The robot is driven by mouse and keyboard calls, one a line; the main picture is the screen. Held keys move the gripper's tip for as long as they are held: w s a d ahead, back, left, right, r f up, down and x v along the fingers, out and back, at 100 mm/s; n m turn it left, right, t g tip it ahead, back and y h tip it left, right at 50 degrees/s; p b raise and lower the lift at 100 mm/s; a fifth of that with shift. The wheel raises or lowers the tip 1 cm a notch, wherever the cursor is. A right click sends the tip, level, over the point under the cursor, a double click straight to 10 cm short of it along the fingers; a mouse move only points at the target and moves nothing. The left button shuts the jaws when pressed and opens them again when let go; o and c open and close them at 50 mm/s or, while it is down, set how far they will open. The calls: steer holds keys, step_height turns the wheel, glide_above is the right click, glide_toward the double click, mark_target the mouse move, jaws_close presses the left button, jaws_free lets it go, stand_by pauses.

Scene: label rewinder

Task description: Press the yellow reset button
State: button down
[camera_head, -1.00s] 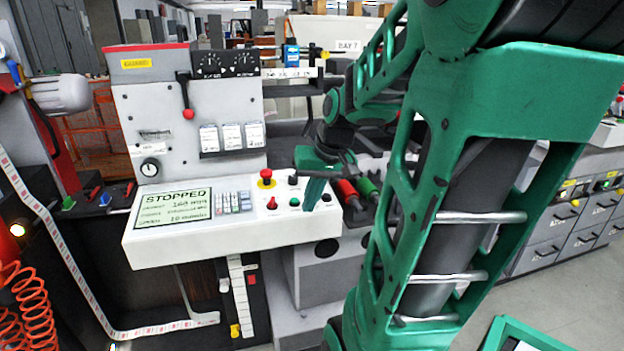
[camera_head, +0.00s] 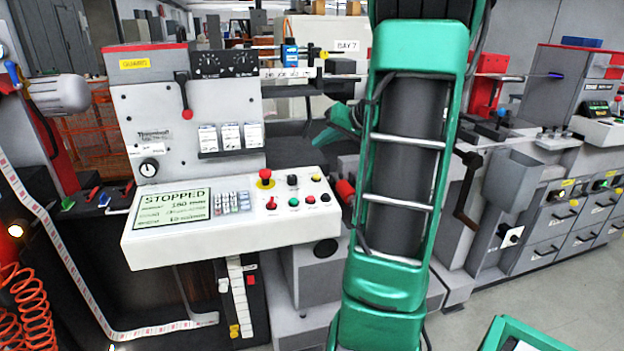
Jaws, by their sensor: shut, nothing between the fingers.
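The white control panel (camera_head: 232,228) juts out from the label rewinder. Its screen (camera_head: 172,209) reads STOPPED. A small pale button, which looks yellowish (camera_head: 316,177), sits at the upper right of the panel's button group; its exact colour is hard to tell. A red mushroom knob on a yellow base (camera_head: 265,178) is at the group's upper left. My gripper (camera_head: 320,139) is behind and above the panel's right end in the picture, apart from the buttons. Its green fingers look shut and empty. My large green arm hides part of it and of the machine.
Several other buttons, including a green one (camera_head: 293,202) and a black one (camera_head: 292,180), crowd the panel. A lever with a red knob (camera_head: 187,113) hangs above. Grey cabinets (camera_head: 585,215) stand at the right. The floor at lower right is partly clear.

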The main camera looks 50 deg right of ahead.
mark_target(316, 177)
steer(key=shift+f, duration=0.1)
steer(key=shift+w+d+f, duration=0.1)
steer(key=shift+w+f, duration=0.1)
steer(key=shift+f, duration=1.2)
steer(key=shift+w+d+f, duration=0.15)
steer(key=shift+f, duration=1.3)
steer(key=shift+w+d+f, duration=0.1)
steer(key=shift+w+f, duration=0.1)
steer(key=shift+f, duration=1.2)
steer(key=shift+f, duration=0.2)
steer(key=shift+s+f, duration=0.1)
steer(key=shift+f, duration=0.05)
steer(key=shift+f, duration=0.5)
steer(key=shift+r, duration=0.1)
steer(key=shift+s+r, duration=0.1)
steer(key=shift+r, duration=0.7)
steer(key=shift+r, duration=0.1)
